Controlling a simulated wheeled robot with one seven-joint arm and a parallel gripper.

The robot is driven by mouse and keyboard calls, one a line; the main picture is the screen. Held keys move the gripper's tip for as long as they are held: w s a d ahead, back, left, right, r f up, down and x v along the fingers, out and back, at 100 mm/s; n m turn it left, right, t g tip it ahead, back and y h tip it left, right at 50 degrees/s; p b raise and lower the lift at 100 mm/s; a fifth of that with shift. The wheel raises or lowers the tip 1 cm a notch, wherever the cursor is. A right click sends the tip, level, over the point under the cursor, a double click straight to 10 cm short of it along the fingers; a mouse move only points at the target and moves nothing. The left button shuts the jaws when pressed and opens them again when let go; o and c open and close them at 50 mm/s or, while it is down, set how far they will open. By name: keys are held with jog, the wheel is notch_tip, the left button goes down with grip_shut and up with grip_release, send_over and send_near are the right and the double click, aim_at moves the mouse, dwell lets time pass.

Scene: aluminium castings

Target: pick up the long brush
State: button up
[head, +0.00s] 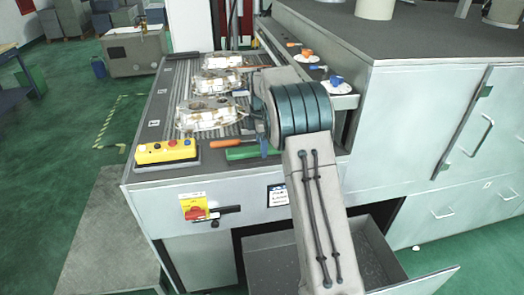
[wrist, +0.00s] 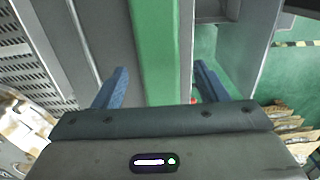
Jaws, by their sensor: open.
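The long brush shows as a long green bar (head: 243,153) lying along the front edge of the bench; its bristles cannot be made out. In the wrist view the green bar (wrist: 160,40) runs up the picture between my two blue fingers. My gripper (wrist: 162,82) is open, with one finger on each side of the bar and a gap to both. How far the fingertips are above it cannot be told. In the head view my arm hides the bar's right end and most of my gripper; one blue finger (head: 263,140) shows by the bar.
An orange-handled tool (head: 225,143) lies just behind the bar. Several castings (head: 210,113) stand on the slatted bench top. A yellow control box (head: 166,152) is at the front left. A shelf (head: 345,102) with small tools is at right. An open drawer (head: 380,252) is below.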

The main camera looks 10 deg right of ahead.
jog(key=shift+f+p, duration=0.3)
jog(key=shift+f, duration=1.2)
jog(key=c, duration=1.1)
jog(key=shift+r, duration=0.1)
